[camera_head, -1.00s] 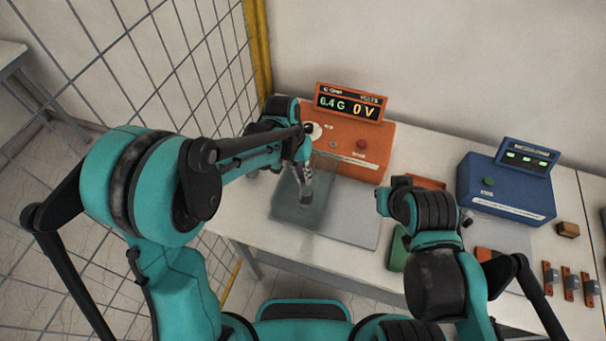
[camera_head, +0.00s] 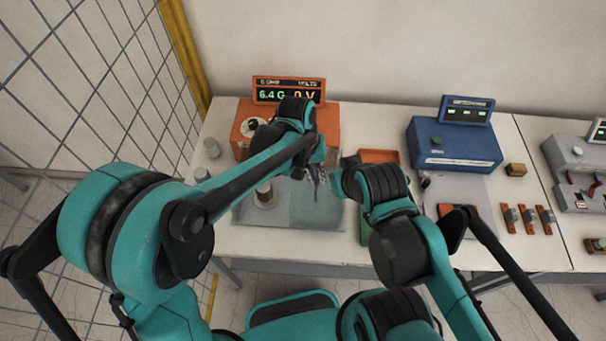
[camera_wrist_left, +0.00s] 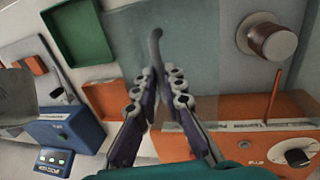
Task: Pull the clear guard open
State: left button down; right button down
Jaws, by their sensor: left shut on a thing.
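The clear guard (camera_head: 296,211) is a faint see-through panel over the grey mat in front of the orange tester (camera_head: 328,128). In the left wrist view it is a pale tinted sheet (camera_wrist_left: 198,45), with a curved grey handle (camera_wrist_left: 155,45) at the fingertips. My left gripper (camera_head: 318,182) is shut on this handle, right of a brown bushing (camera_head: 264,190) on a round grey base. The fingers also show in the left wrist view (camera_wrist_left: 160,82). My right gripper (camera_head: 349,163) is close by on the right; its fingers are too unclear to read.
A blue tester (camera_head: 455,145) stands to the right, with an orange tray (camera_head: 378,156) left of it and a green tray (camera_head: 366,228) nearer. Small blocks (camera_head: 527,218) lie farther right. A wire fence (camera_head: 85,90) runs along the left.

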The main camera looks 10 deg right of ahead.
pick_arm(q)
jog(key=shift+d, duration=0.1)
jog(key=c, duration=1.6)
grip_release()
jog(key=shift+r, duration=0.1)
notch_tip(320, 180, up, 12)
jog(key=a, duration=0.2)
jog(key=shift+w+a, duration=0.15)
jog(key=shift+w, duration=0.2)
jog(key=shift+f, duration=0.25)
